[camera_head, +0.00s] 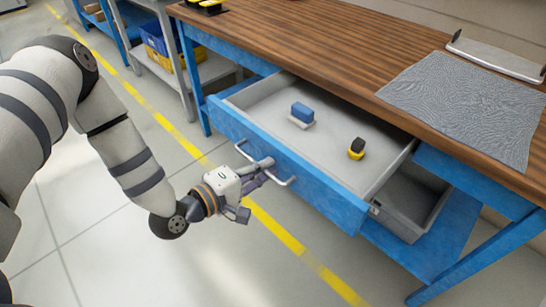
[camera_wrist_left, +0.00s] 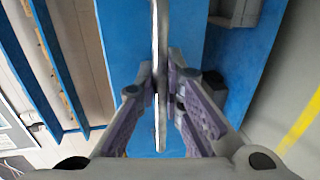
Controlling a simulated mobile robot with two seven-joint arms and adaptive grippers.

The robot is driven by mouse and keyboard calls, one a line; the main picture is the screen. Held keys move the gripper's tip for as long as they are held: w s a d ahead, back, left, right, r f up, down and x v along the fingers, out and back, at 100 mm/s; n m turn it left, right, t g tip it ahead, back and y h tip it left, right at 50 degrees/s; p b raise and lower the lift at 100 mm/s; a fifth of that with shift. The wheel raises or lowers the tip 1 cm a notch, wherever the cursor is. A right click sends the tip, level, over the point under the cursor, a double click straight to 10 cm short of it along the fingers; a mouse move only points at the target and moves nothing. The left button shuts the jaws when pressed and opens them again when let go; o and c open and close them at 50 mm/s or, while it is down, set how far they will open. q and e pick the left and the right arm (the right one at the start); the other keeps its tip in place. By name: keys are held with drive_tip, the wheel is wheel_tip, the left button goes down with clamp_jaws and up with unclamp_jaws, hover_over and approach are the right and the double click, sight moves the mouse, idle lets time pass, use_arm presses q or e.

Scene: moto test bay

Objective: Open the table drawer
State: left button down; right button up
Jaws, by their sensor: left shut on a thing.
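The table drawer (camera_head: 282,163) stands pulled out from under the wooden table top, with its inside showing. Its blue front carries a silver bar handle (camera_head: 243,150). My left gripper (camera_head: 268,172) is shut on the handle, at its middle to right part. In the left wrist view the handle (camera_wrist_left: 160,25) runs between the two fingers (camera_wrist_left: 160,95), with the blue drawer front behind it. In the drawer lie a blue block with a pale underside (camera_head: 302,113) and a small black and yellow thing (camera_head: 356,148). My right gripper does not show.
The wooden table top (camera_head: 330,50) bears a grey cloth (camera_head: 465,105) and a metal-handled tray (camera_head: 497,57). A grey open compartment (camera_head: 415,200) sits below the drawer. A shelf with blue and yellow bins (camera_head: 165,45) stands behind left. The floor before the drawer is clear.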

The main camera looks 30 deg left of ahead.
use_arm(q)
drive_tip(key=shift+s+a, duration=0.15)
drive_tip(key=shift+s, duration=0.15)
drive_tip(key=c, duration=2)
unclamp_jaws()
drive_tip(key=v, duration=1.2)
